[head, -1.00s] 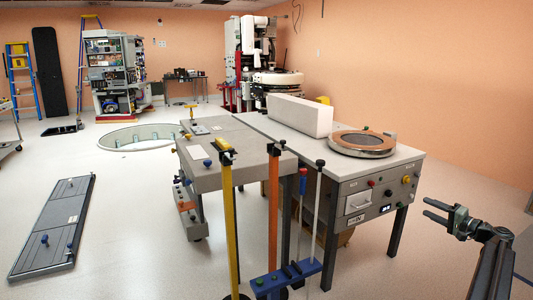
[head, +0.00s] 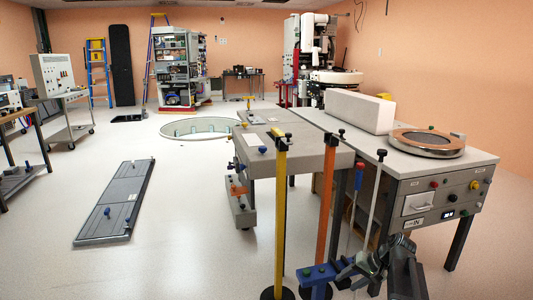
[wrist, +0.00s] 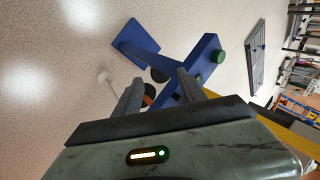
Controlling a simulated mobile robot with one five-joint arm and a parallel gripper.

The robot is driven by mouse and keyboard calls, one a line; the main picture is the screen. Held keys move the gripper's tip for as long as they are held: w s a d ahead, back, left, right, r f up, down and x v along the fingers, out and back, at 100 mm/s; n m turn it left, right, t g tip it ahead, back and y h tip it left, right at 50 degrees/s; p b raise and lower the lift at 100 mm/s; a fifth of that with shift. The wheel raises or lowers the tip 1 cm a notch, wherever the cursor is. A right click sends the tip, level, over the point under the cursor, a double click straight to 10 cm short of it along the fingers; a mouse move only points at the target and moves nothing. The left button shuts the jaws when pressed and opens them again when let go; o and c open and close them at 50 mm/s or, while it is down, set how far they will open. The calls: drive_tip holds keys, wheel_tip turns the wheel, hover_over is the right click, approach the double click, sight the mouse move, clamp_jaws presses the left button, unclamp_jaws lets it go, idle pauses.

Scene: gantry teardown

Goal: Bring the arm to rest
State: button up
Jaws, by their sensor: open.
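My gripper (head: 350,276) is low in the head view, right of centre, beside the blue bar (head: 318,274) of the pole stand. In the wrist view its two dark fingers (wrist: 160,84) stand apart with nothing held between them. The blue bar with a green knob (wrist: 218,56) shows beyond the fingertips. Whether a finger touches the bar I cannot tell. My arm is folded low at the bottom right of the head view, and part of it is cut off by the frame edge.
A yellow pole (head: 280,205) and an orange pole (head: 326,215) stand close by the gripper. The grey bench (head: 470,165) with a copper-rimmed disc (head: 428,143) is behind. A dark panel (head: 115,203) lies on the floor at left, with clear floor around it.

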drive_tip(key=s+a+f+n+g+h+b, duration=0.35)
drive_tip(key=s+a+f+h, duration=0.35)
drive_tip(key=s+a, duration=0.65)
wheel_tip(320, 180, up, 38)
drive_tip(key=y+p, duration=0.1)
drive_tip(key=p, duration=3.7)
drive_tip(key=shift+w+d+f+p, duration=0.2)
drive_tip(key=shift+w+d+p, duration=0.1)
drive_tip(key=shift+w+d, duration=0.1)
